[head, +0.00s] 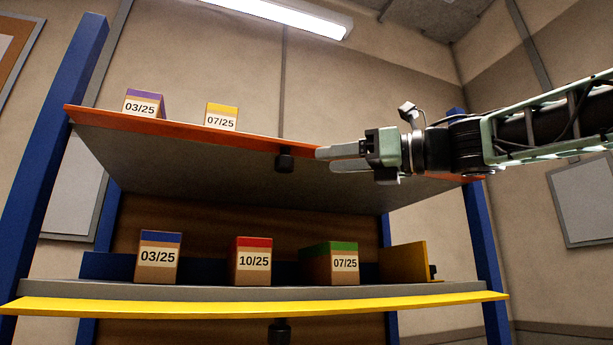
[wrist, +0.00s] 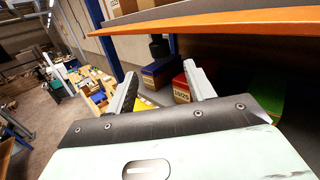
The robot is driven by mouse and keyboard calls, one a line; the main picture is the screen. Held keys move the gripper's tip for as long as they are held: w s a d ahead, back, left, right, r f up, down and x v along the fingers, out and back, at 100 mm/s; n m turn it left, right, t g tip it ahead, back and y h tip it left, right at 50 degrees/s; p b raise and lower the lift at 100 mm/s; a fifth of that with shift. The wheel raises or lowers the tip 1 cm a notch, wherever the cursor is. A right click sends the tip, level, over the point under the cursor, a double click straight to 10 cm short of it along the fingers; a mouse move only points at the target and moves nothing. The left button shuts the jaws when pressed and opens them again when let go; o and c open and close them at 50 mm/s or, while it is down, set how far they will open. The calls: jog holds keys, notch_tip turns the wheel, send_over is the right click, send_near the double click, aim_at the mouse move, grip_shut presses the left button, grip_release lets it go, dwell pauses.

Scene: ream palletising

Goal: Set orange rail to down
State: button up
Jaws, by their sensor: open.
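The orange rail (head: 190,133) runs along the front edge of the upper shelf. It also crosses the top of the wrist view (wrist: 240,20). A black knob (head: 284,161) sits just under the rail near its middle, and a dark knob (wrist: 158,46) shows below it in the wrist view. My gripper (head: 322,159) is open, with nothing between its fingers. It points left, in front of the upper shelf, its fingertips a little right of the knob in the head view. I cannot tell whether they touch. The arm hides part of the rail's right side.
A purple-topped box (head: 143,104) and a yellow-topped box (head: 221,117) stand on the upper shelf. Blue-topped (head: 158,258), red-topped (head: 251,262) and green-topped (head: 330,265) boxes stand below, beside a yellow divider (head: 403,262). A yellow rail (head: 200,306) fronts the lower shelf. Blue posts (head: 50,140) flank the rack.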

jog(key=b+v, duration=0.1)
jog(key=v, duration=0.5)
jog(key=shift+s+d+b, duration=0.15)
jog(key=shift+d+b, duration=0.15)
jog(key=shift+b, duration=0.1)
